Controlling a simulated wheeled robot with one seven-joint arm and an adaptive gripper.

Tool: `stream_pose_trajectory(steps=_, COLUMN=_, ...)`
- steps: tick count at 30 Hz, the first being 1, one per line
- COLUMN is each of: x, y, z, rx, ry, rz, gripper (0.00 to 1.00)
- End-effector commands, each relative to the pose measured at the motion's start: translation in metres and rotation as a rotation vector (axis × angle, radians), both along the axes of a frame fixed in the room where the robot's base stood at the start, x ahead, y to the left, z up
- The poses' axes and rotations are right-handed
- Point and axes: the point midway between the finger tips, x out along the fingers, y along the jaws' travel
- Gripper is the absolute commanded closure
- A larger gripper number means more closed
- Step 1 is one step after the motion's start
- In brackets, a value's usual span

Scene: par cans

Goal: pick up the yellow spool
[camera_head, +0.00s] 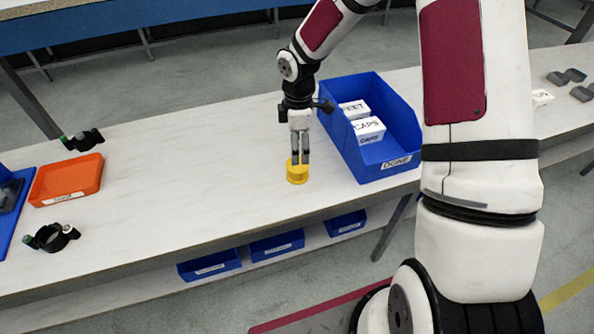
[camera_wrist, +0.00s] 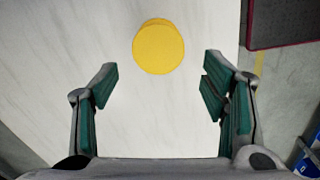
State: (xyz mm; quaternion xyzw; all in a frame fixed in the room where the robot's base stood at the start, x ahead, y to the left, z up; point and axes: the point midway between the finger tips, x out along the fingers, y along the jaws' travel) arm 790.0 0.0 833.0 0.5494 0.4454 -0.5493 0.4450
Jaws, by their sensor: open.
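The yellow spool (camera_head: 297,174) stands upright on the white table, left of the blue bin, in the head view. In the wrist view the round yellow top of the spool (camera_wrist: 158,46) lies ahead of the fingertips, midway between them from side to side. My gripper (camera_head: 300,159) points down over the spool in the head view, with its fingertips at or just above the top. In the wrist view my gripper (camera_wrist: 160,80) is open, with its green-padded fingers wide apart and nothing between them. I cannot tell whether a fingertip touches the spool.
A blue bin (camera_head: 401,114) with white boxes (camera_head: 368,130) stands close on the right. An orange tray (camera_head: 67,181) and dark clamp-like parts (camera_head: 52,237) lie at the left. The table (camera_head: 190,170) between them and the spool is clear.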

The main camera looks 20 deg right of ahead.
Motion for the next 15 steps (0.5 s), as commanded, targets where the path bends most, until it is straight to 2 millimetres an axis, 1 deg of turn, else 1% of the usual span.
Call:
stream_pose_trajectory(steps=1, x=-0.001, y=0.0, z=-0.012, rx=0.0, ry=0.003, rz=0.001, gripper=0.33)
stream_pose_trajectory(steps=6, x=0.0, y=0.0, z=-0.037, rx=0.0, ry=0.003, rz=0.0, gripper=0.33)
stream_pose_trajectory(steps=13, x=0.0, y=0.001, z=-0.051, rx=-0.001, ry=0.001, rz=0.0, gripper=0.33)
stream_pose_trajectory(steps=15, x=0.0, y=0.001, z=-0.059, rx=0.0, ry=0.002, rz=0.0, gripper=0.33)
